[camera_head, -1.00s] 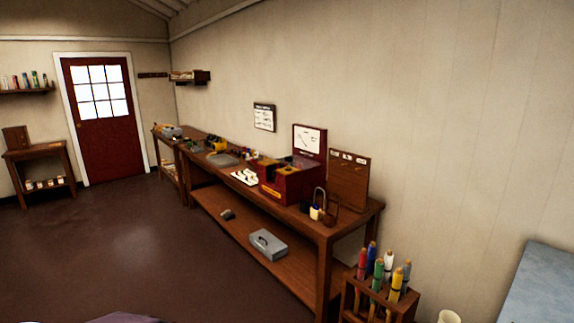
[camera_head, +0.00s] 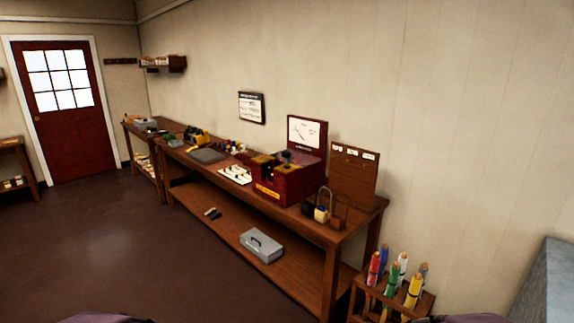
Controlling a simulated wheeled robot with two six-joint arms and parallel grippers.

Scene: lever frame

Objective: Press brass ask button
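A dark red box (camera_head: 288,180) stands on the long wooden workbench, with brass-coloured plates (camera_head: 263,161) and dark knobs on top. A yellow label (camera_head: 268,191) is on its front. An upright red panel with a white chart (camera_head: 306,132) rises behind it. The brass ask button cannot be made out at this distance. Neither of my grippers is in view. Only small purplish parts, probably of my own arms, show at the bottom edge.
The workbench (camera_head: 345,222) runs along the wall. A padlock (camera_head: 321,213) and a wooden board (camera_head: 353,177) are right of the box. A grey case (camera_head: 261,245) lies on the lower shelf. A rack of coloured tubes (camera_head: 395,286) stands at front right. The floor (camera_head: 110,250) at left is clear.

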